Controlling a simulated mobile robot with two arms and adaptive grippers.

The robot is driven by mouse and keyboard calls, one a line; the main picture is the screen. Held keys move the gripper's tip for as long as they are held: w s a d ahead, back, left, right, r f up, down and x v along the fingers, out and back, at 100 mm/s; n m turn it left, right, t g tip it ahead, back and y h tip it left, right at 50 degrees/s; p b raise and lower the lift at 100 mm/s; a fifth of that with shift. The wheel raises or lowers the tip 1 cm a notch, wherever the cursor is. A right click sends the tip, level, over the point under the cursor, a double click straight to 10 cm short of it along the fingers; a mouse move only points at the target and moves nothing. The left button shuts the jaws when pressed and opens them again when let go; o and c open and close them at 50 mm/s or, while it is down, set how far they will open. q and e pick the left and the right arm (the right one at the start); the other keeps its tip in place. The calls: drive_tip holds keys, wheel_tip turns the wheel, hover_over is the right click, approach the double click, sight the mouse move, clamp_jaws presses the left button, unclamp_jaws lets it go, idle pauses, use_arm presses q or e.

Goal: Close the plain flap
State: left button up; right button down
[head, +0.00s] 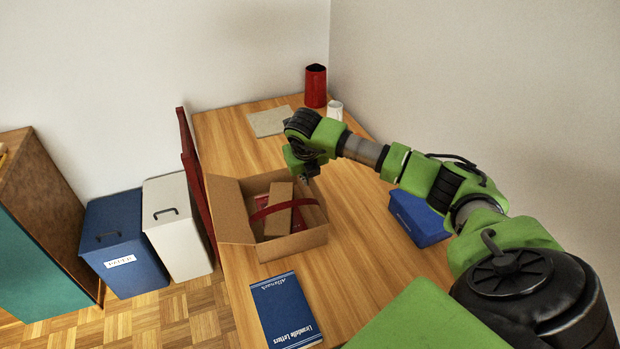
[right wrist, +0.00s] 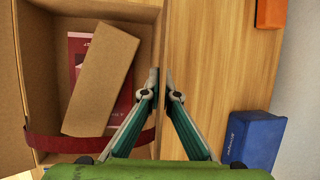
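An open cardboard box (head: 292,244) stands on the wooden table, and it also fills the left of the right wrist view (right wrist: 34,70). A plain cardboard flap (head: 229,207) stands out from its left side. A dark red band (head: 270,211) arches across the box; it shows at the lower left in the right wrist view (right wrist: 75,144). My right gripper (right wrist: 161,75) is at the box's back right wall, its fingertips close together at the wall's edge. I cannot tell whether they touch or grip it. My left gripper is out of view.
A tan block (right wrist: 101,80) and a red book (right wrist: 78,52) lie inside the box. A blue box (head: 420,218) is to the right, a blue book (head: 285,310) in front. A red chair (head: 190,165), blue bin (head: 120,240) and white bin (head: 180,230) stand left of the table.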

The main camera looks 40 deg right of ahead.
drive_tip(key=shift+w+a+f+h, duration=0.1)
drive_tip(key=shift+a+h, duration=0.15)
drive_tip(key=shift+h, duration=0.25)
drive_tip(key=shift+g+b, duration=0.3)
drive_tip(key=c, duration=2.3)
unclamp_jaws()
drive_tip(key=shift+c, duration=0.2)
drive_tip(key=v, duration=1.2)
drive_tip(key=shift+a, duration=0.2)
